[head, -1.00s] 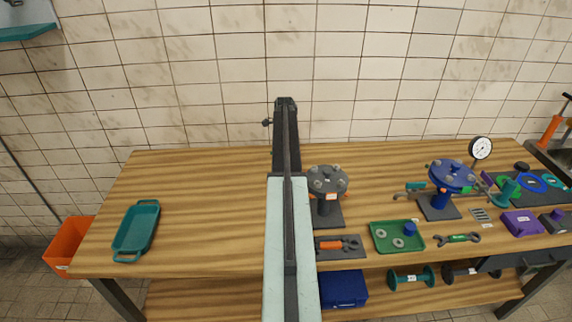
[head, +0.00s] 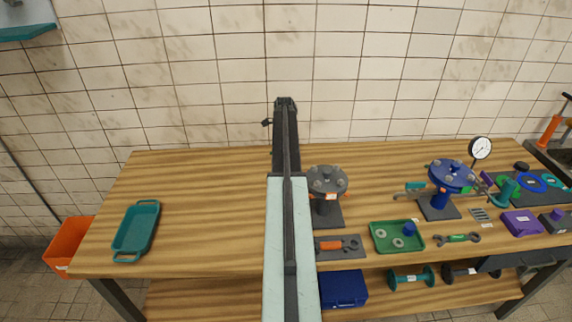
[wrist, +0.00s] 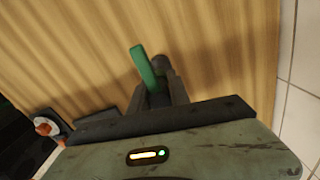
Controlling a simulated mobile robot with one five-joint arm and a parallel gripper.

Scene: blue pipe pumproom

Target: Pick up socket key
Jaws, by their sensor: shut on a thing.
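The socket key (wrist: 143,63) shows in the wrist view as a green bar with a dark round end beside it. My gripper (wrist: 156,97) is shut on it, and the green part sticks out past the fingertips over the wood bench top. The part between the fingers is mostly hidden.
The wooden bench (head: 200,200) has free room left of my arm, with a teal tray (head: 136,230) at its left end. To the right stand a grey flange stand (head: 327,180), a green tray (head: 380,247) and a blue flange stand (head: 452,175). A tiled wall is behind.

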